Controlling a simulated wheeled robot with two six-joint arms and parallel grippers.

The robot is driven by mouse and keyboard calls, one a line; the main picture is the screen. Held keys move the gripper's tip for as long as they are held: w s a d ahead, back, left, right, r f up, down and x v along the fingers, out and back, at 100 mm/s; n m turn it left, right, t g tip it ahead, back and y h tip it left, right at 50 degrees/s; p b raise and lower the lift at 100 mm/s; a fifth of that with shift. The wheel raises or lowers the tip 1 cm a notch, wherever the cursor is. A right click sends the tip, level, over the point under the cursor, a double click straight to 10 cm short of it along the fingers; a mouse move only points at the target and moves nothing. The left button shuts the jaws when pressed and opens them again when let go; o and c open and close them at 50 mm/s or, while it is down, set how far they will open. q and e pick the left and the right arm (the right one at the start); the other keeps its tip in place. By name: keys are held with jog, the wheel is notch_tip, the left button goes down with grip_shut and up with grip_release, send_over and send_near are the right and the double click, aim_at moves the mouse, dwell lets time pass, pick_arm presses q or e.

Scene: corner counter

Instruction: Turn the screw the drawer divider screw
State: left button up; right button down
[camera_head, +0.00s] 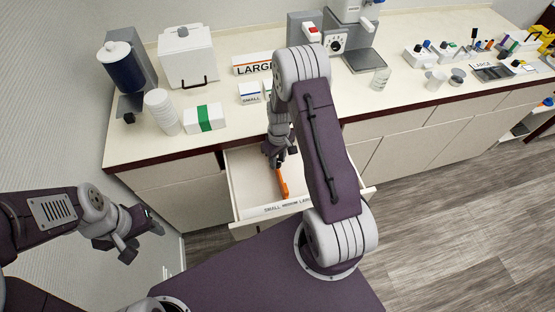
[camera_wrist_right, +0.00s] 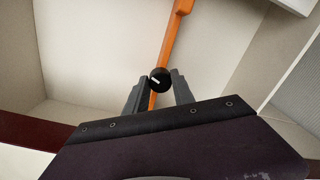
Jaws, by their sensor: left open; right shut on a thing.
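The drawer (camera_head: 238,190) is open below the counter, with a size-label strip on its front edge. An orange divider (camera_head: 282,183) stands inside it; it also shows in the right wrist view (camera_wrist_right: 174,38). The divider screw (camera_wrist_right: 160,79) is a round black knob with a white mark, at the near end of the divider in that view. My right gripper (camera_head: 275,160) reaches down into the drawer. In the right wrist view its fingers (camera_wrist_right: 160,88) are shut on the knob, one on each side. My left gripper (camera_head: 143,236) is open and empty, left of the drawer.
My right arm hides part of the drawer. Open floor (camera_head: 450,220) lies at right.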

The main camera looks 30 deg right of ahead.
aim_at(278, 162)
jog(key=m+p, duration=0.1)
jog(key=m, duration=0.5)
jog(key=shift+s+r, duration=0.1)
jog(key=m+p, duration=0.1)
jog(key=m, duration=0.3)
jog(key=shift+a, duration=0.1)
jog(key=shift+m+t+p, duration=0.3)
jog(key=shift+m+p, duration=0.45)
jog(key=shift+m, duration=1.15)
jog(key=c, duration=1.1)
grip_release()
jog(key=shift+o, duration=0.2)
notch_tip(278, 162, up, 9)
jog(key=shift+f, duration=0.1)
